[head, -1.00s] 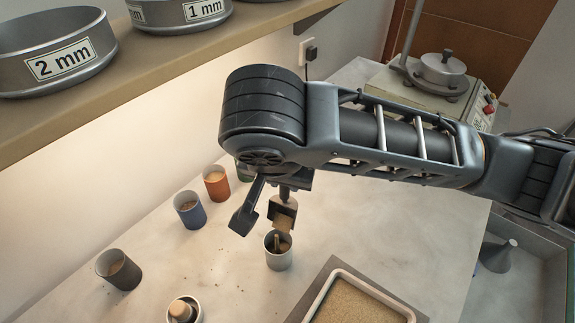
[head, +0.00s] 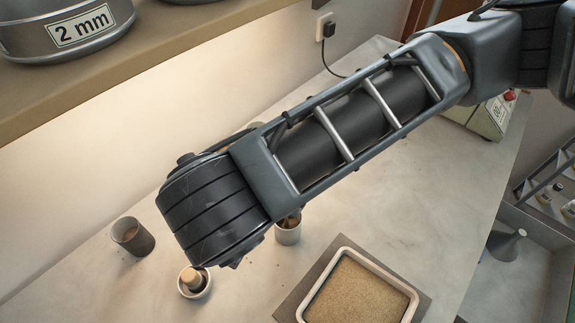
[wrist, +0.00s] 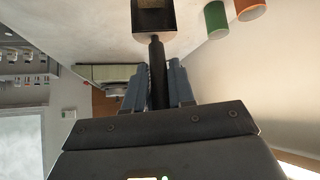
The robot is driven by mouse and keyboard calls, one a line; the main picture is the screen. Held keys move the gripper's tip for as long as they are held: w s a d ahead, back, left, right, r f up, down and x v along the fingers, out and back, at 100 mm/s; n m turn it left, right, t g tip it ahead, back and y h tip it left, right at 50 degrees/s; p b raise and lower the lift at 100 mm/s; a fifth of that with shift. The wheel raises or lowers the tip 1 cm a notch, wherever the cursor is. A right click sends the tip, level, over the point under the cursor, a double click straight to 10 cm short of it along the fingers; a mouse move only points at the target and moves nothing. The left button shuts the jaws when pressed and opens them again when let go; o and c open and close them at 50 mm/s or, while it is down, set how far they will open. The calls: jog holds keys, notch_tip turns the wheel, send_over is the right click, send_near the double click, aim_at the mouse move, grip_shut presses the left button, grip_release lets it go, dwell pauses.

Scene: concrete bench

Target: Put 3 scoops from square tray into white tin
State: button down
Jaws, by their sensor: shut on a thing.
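My gripper (wrist: 159,82) is shut on the dark handle of a scoop (wrist: 153,20) in the wrist view. The scoop's metal head is at the top edge, with a brownish patch in it; how much it holds I cannot tell. In the head view my arm hides the gripper and scoop. The white tin (head: 288,236) stands on the bench just below my arm, its upper part partly covered. Something brown shows at its mouth. The square tray (head: 411,297), pale-rimmed and full of sand-coloured grains, lies at the front right on a dark board.
A dark grey cup (head: 132,238) and a small mortar with a pestle (head: 193,283) stand at left. Orange (wrist: 249,8) and green (wrist: 216,20) cups show in the wrist view. A shelf with a 2 mm sieve (head: 70,30) runs along the upper left. Bare bench lies right of the tray.

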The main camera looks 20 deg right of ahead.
jog(key=shift+s+a+f+t+h, duration=0.3)
jog(key=shift+s+a+t+h, duration=0.25)
jog(key=shift+s+a+t, duration=0.1)
jog(key=shift+s+a+f+t+h, duration=0.25)
jog(key=shift+s+a+t+h, duration=0.25)
jog(key=shift+s+a+t, duration=0.1)
jog(key=shift+s+a+f+t+h, duration=0.3)
jog(key=shift+s+a+t+h, duration=0.25)
jog(key=shift+s+a+t, duration=0.1)
jog(key=shift+d, duration=0.1)
dwell(0.5)
jog(key=w+d+g+y, duration=0.1)
jog(key=w+d+r+g+y, duration=0.1)
jog(key=w+d+g, duration=0.1)
jog(key=w+d+r+g+y, duration=0.1)
jog(key=w+d+g+y, duration=0.1)
jog(key=shift+w+r, duration=0.1)
jog(key=shift+r, duration=0.05)
jog(key=w+d+f+m+g+y, duration=0.1)
jog(key=w+d+f+g+y, duration=0.4)
jog(key=w+d+g+y, duration=0.4)
jog(key=shift+w+g+y, duration=0.25)
jog(key=shift+g+y, duration=1.35)
jog(key=shift+g, duration=0.1)
